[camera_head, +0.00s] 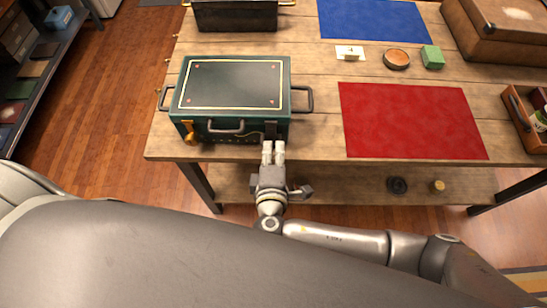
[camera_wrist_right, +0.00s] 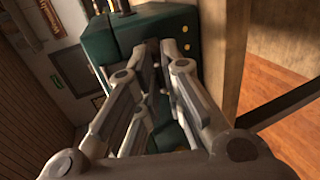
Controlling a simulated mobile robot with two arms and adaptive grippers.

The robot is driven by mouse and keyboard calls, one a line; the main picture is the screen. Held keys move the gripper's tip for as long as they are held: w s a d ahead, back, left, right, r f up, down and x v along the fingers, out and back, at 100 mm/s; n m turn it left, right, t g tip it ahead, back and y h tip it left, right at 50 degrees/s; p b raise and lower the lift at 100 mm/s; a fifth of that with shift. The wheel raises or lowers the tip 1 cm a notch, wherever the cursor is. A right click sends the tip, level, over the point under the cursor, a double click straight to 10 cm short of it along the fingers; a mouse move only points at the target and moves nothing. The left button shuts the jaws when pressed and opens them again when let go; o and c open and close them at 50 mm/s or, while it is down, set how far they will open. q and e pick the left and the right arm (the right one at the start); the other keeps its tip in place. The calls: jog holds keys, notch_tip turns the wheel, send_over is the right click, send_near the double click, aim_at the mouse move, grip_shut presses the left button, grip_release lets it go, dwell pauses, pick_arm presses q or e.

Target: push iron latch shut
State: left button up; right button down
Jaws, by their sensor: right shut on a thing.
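A dark green chest (camera_head: 200,112) with a gold-lined lid stands at the left of the wooden table, lid down. Its front carries a brass latch (camera_head: 190,138) at the left, a handle in the middle and the dark iron latch (camera_head: 271,130) at the right. My right gripper (camera_head: 273,148) is at the front right of the chest, its fingertips shut on the iron latch. In the right wrist view, my gripper's fingers (camera_wrist_right: 150,85) reach to the green chest (camera_wrist_right: 145,30) and hide the latch. My left gripper is not in view.
A red mat (camera_head: 410,120) lies right of the chest, a blue mat (camera_head: 375,20) behind it. A dark box (camera_head: 235,15) stands behind the chest. A small green block (camera_head: 432,57), a round tin (camera_head: 396,60) and a brown case (camera_head: 500,30) are at the right.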

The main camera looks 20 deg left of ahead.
pick_arm(q)
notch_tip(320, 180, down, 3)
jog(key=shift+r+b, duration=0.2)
jog(key=shift+b, duration=0.7)
pick_arm(e)
jog(key=shift+w+f+t, duration=0.15)
jog(key=shift+f+t, duration=0.25)
jog(key=shift+t, duration=0.2)
jog(key=c, duration=1.5)
grip_release()
jog(key=shift+w, duration=0.15)
jog(key=shift+c, duration=0.2)
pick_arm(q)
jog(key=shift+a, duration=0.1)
pick_arm(e)
jog(key=shift+r, duration=0.1)
jog(key=v, duration=1.2)
